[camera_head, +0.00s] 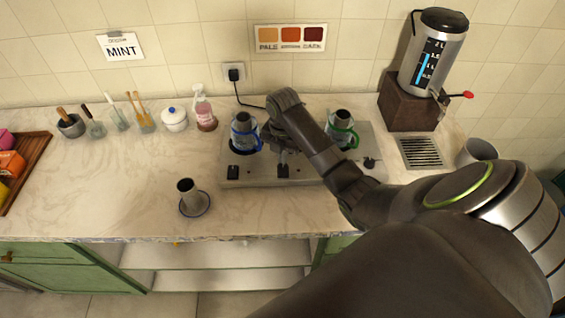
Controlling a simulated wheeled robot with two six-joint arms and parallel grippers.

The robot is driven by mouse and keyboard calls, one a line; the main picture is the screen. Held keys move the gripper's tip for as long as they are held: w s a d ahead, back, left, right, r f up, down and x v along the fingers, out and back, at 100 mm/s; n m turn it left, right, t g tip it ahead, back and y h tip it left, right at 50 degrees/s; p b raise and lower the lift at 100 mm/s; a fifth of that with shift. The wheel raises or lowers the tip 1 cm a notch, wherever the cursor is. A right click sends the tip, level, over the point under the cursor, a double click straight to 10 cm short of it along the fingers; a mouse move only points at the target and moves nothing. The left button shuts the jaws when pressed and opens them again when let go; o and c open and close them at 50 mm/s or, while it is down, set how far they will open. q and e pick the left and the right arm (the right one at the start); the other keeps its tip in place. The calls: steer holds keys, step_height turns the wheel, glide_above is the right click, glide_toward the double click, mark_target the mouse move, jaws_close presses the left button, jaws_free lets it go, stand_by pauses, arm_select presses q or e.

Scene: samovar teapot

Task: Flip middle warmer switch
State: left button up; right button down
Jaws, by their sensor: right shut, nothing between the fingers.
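The silver warmer (310,178) stands on the counter, with black switches along its front edge. The middle switch (283,171) shows just in front of my right gripper (281,152), which is shut and empty. I cannot tell whether the fingers touch the switch or which way it is set. The left switch (232,172) and the right switch (369,163) are also in view. A glass teapot with a blue band (244,133) stands on the left of the warmer and one with a green handle (341,130) on the right. My left gripper is out of view.
A metal samovar (432,60) with a red-tipped tap stands on a brown block (405,104) at the back right. A dark cup on a saucer (190,195) sits front left of the warmer. The left-middle counter is clear.

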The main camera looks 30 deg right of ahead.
steer(key=shift+f+b, duration=0.55)
steer(key=shift+f, duration=0.5)
stand_by(0.6)
steer(key=shift+s, duration=0.1)
steer(key=shift+r+p, duration=0.8)
steer(key=shift+p, duration=0.25)
step_height(320, 180, up, 6)
steer(key=p, duration=0.6)
steer(key=shift+f, duration=0.2)
steer(key=shift+f, duration=0.1)
